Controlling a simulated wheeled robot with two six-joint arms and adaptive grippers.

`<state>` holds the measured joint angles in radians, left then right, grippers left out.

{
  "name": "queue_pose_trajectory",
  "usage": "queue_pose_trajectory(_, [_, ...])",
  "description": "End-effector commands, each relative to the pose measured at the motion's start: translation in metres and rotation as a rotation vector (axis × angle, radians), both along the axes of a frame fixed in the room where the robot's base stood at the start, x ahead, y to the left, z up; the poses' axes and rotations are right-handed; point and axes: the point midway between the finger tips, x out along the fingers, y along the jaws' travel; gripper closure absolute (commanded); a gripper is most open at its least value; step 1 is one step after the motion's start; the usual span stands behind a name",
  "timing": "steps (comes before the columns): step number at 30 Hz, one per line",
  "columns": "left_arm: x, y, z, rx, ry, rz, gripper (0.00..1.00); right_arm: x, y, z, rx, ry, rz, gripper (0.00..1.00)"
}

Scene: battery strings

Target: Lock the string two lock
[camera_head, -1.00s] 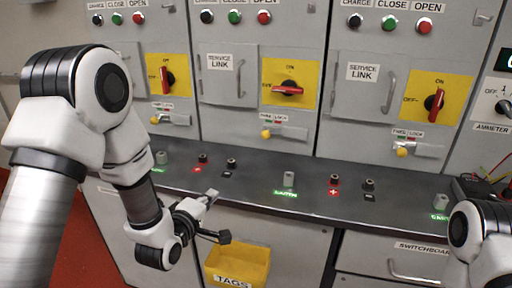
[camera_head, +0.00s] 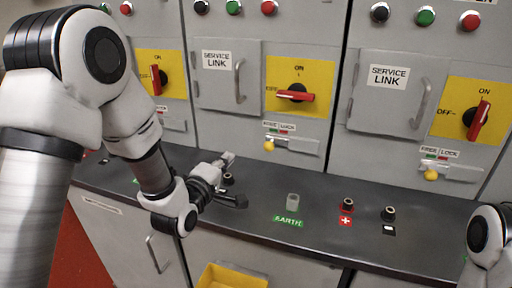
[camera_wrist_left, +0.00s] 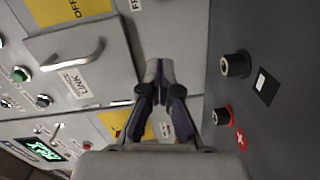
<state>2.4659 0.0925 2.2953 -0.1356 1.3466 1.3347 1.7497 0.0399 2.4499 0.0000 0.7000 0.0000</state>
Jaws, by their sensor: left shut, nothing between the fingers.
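The middle panel's lock is a grey slide plate (camera_head: 298,146) with a yellow knob (camera_head: 269,146) at its left end, on the green FREE side. A green and red FREE/LOCK label (camera_head: 280,127) sits above it. My left gripper (camera_head: 229,158) is shut and empty. It is over the bench, left of the yellow knob and slightly lower, apart from it. In the left wrist view, its closed fingertips (camera_wrist_left: 159,70) point at the grey panel fronts. My right gripper is out of view; only part of my right arm shows at the lower right.
A red rotary switch (camera_head: 295,96) is above the lock. The bench (camera_head: 260,205) carries an EARTH post (camera_head: 292,201), a red terminal (camera_head: 348,204) and a black terminal (camera_head: 388,213). A yellow tray (camera_head: 232,277) hangs below. The right panel has a similar lock (camera_head: 450,172).

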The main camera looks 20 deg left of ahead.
Motion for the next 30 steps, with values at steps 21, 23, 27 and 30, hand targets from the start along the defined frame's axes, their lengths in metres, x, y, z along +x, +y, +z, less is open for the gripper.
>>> queue_pose_trajectory(21, [0.095, -0.044, -0.011, 0.001, -0.001, -0.001, 1.00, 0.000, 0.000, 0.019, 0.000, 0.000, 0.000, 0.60])
queue_pose_trajectory(23, [0.095, -0.046, -0.012, 0.000, -0.001, 0.000, 1.00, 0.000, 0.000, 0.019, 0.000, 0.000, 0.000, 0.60])
queue_pose_trajectory(27, [0.095, -0.046, -0.012, -0.001, -0.001, 0.000, 1.00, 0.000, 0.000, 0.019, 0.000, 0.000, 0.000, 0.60])
queue_pose_trajectory(30, [0.095, -0.046, -0.012, 0.000, -0.001, 0.000, 1.00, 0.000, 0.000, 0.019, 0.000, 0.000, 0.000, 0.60])
